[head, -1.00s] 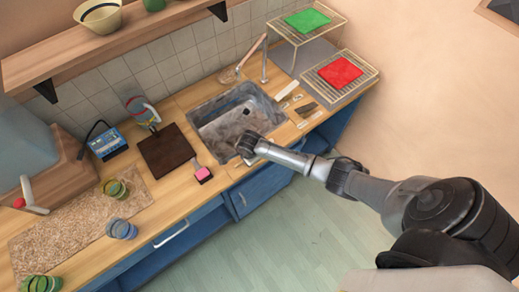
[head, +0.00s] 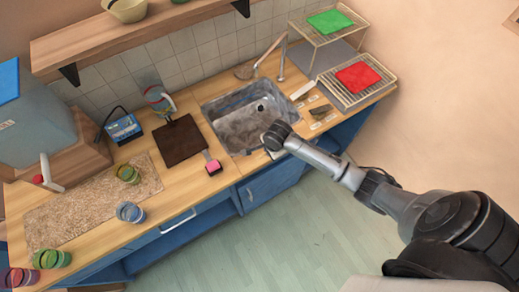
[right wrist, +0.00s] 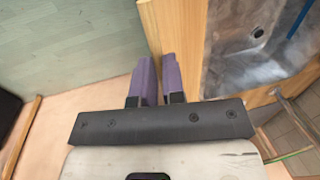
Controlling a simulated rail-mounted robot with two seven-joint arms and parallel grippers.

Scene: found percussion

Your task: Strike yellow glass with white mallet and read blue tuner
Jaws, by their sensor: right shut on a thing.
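A small glass with yellow and green tones (head: 128,174) stands on a speckled mat (head: 85,206); it looks like the yellow glass. The blue tuner (head: 123,127) appears to be the blue box with a black handle at the wall; its reading is too small to make out. I cannot pick out the white mallet with certainty; a white stick with a red ball (head: 48,174) is at the far left. My right gripper (head: 274,142) is at the sink's front edge. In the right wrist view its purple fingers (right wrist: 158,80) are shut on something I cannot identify. My left gripper is out of view.
A sink (head: 242,118) lies beyond my right gripper. A dark board (head: 180,142) and a pink-ended item (head: 213,167) lie left of it. Blue (head: 130,212), green (head: 52,259) and red (head: 18,278) glasses stand left. Wire racks (head: 350,90) are at right.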

